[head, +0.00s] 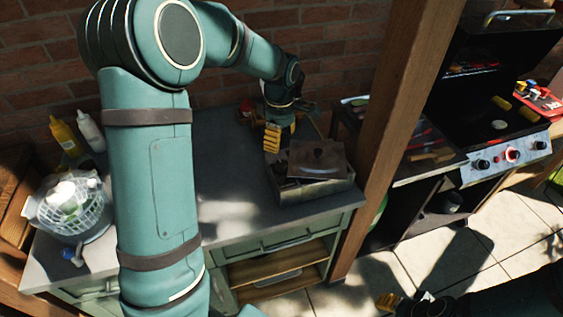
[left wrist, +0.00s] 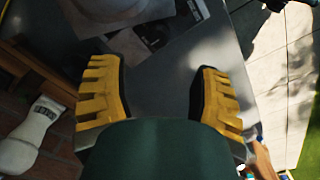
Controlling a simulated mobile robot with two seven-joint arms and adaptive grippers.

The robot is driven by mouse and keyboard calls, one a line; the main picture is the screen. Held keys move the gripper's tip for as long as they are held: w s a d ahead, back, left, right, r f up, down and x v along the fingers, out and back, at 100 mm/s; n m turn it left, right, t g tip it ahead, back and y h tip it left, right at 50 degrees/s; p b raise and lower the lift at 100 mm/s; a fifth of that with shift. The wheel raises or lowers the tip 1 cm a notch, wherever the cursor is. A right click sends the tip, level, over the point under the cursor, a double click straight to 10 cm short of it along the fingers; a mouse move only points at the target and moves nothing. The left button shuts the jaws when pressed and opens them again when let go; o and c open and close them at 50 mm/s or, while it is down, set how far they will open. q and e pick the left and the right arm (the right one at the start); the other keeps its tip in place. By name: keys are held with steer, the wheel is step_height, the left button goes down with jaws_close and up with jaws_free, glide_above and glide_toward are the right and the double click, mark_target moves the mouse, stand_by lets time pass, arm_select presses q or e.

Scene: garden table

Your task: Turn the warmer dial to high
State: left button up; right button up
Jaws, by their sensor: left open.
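The warmer looks to be the grey box (head: 318,190) with a brown lid (head: 318,160) near the counter's right end. I cannot make out its dial. My left gripper (head: 272,138) is just behind and left of the box, apart from the lid as far as I can tell. In the left wrist view its two yellow fingers (left wrist: 163,95) are spread, with nothing between them but grey surface. My right gripper (head: 388,302) shows only as a bit of yellow at the bottom edge, beside my dark arm; its opening is unclear.
The grey counter (head: 225,190) has clear room left of the box. A wooden post (head: 405,110) stands right of it. A grill with a knobbed panel (head: 507,157) is beyond. A basket (head: 75,208), yellow bottle (head: 65,135) and white bottle (head: 91,132) stand left.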

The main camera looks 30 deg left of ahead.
mark_target(281, 162)
arm_select(q)
step_height(281, 162, down, 10)
steer(key=shift+w+r+b, duration=0.1)
steer(key=shift+r+b, duration=0.1)
steer(key=shift+b, duration=0.15)
jaws_close()
